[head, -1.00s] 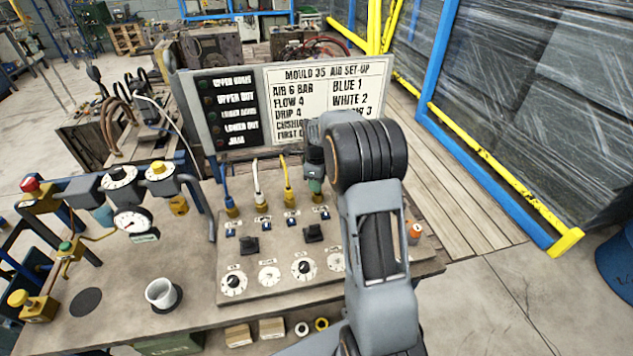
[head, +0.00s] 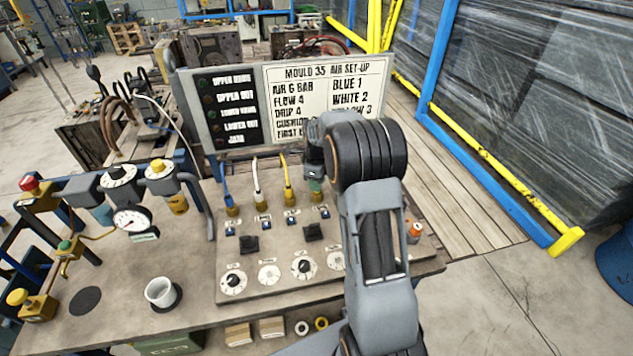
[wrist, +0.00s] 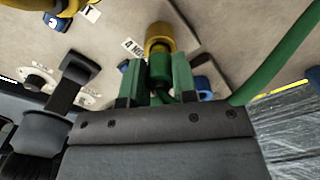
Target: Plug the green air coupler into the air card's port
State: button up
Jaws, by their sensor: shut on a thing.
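My gripper (wrist: 156,82) is shut on the green air coupler (wrist: 160,68), with one green finger on each side of it. The coupler's end meets a brass port (wrist: 159,38) beside a label starting with 4. They look in line and touching; I cannot tell how deep the coupler sits. In the head view the green coupler (head: 315,186) shows under my gripper at the right end of the port row, partly hidden by my arm. The air card (head: 327,95) stands behind, reading blue 1, white 2, yellow partly covered 3; its lower right is hidden.
Blue (head: 231,205), white (head: 260,205) and yellow (head: 289,200) hoses stand in brass ports left of my gripper. Black levers and dials (head: 233,283) lie in front. A white cup (head: 161,292), a gauge (head: 132,219) and an orange-topped item (head: 414,232) are on the bench.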

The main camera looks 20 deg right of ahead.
jog(key=shift+f, duration=0.4)
grip_shut()
jog(key=o, duration=1.4)
grip_release()
jog(key=shift+r, duration=0.15)
jog(key=shift+r+p, duration=2.55)
jog(key=shift+r, duration=1.15)
